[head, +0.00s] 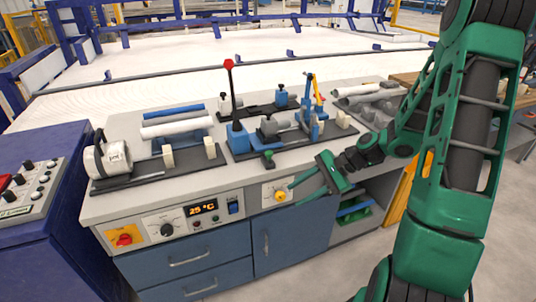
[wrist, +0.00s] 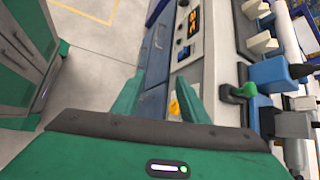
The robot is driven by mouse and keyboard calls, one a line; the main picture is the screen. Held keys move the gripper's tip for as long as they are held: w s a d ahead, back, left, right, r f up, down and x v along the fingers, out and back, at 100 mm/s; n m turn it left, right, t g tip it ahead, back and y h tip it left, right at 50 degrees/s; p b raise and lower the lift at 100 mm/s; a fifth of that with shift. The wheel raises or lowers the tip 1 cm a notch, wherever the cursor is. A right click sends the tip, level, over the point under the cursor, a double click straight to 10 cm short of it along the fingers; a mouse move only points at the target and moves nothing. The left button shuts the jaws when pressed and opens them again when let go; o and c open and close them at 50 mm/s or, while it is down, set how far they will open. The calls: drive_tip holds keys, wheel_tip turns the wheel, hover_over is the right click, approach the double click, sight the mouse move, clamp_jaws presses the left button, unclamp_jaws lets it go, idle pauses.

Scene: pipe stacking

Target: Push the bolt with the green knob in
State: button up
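The bolt's green knob (head: 268,154) sits at the front edge of the bench top, in front of the blue clamp machine (head: 237,138). In the wrist view the green knob (wrist: 246,90) shows to the right of my gripper. My gripper (head: 293,194) is open and empty, its two green fingers spread apart. It hangs in front of the bench's front panel, lower than the knob and to its right, and looks apart from it. In the wrist view my gripper's fingers (wrist: 160,79) point toward the panel and drawers. How far the bolt sticks out is too small to tell.
A red-knobbed lever (head: 229,65) stands up behind the green knob. White and blue pipes (head: 175,123) lie at the left of the bench. The front panel holds a yellow button (head: 281,196) near my fingers and a temperature display (head: 203,207). Floor in front is clear.

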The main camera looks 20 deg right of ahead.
drive_tip(key=w+m+t+y, duration=0.3)
drive_tip(key=w+m, duration=0.2)
drive_tip(key=m+t+y, duration=0.1)
drive_tip(key=m+t, duration=0.5)
approach(269, 151)
drive_tip(key=x, duration=1)
drive_tip(key=shift+s+a+f, duration=0.1)
drive_tip(key=shift+s+f, duration=0.05)
drive_tip(key=shift+c, duration=0.6)
